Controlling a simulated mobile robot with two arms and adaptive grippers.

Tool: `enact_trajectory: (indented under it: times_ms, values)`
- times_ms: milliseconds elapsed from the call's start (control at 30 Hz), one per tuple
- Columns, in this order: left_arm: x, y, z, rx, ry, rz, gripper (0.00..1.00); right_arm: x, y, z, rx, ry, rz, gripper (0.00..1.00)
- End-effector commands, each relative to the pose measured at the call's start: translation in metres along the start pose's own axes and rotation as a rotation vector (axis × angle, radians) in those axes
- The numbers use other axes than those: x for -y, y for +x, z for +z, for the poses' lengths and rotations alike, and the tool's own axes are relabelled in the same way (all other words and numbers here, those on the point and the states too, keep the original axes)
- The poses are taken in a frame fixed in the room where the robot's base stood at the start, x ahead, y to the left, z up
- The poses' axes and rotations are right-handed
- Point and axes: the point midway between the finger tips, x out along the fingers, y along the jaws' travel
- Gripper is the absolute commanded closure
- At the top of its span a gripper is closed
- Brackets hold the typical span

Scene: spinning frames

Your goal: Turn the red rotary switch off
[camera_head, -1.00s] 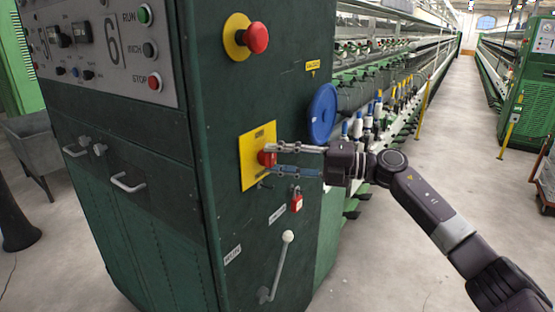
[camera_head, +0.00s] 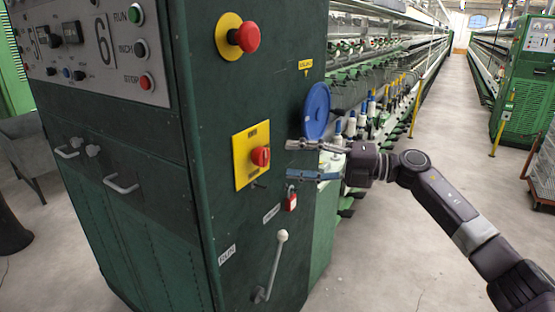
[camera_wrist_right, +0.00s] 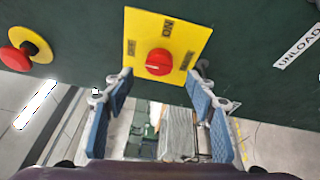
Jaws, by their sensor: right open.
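The red rotary switch (camera_head: 261,157) sits on a yellow plate (camera_head: 245,178) on the dark green cabinet side. In the right wrist view the red switch (camera_wrist_right: 159,62) shows a pale mark running roughly sideways. Small dark labels surround it on the plate (camera_wrist_right: 190,32); the upper one reads "ON", the others are too blurred to read surely. My right gripper (camera_head: 289,160) is open and empty, just right of the switch and apart from it. In the right wrist view its blue-padded fingers (camera_wrist_right: 161,88) are spread wide below the switch. My left gripper is not in view.
A red emergency button (camera_head: 244,37) sticks out above the plate. A red padlock (camera_head: 290,199) and a white-knobbed lever (camera_head: 274,266) are below. A blue disc (camera_head: 317,111) and bobbins are behind my gripper. The aisle floor (camera_head: 430,180) to the right is open.

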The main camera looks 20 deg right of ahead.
Motion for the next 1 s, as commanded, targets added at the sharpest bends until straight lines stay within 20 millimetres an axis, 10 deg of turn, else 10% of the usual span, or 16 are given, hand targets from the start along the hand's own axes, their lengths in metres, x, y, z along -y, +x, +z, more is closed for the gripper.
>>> enact_trajectory:
  times_ms: [333,1000]
  values:
    - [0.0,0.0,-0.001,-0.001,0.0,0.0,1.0,0.001,-0.052,0.0,0.0,-0.001,-0.002,0.49]
    - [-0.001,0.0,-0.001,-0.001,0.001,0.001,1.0,0.011,-0.052,0.003,0.018,0.031,0.014,0.49]
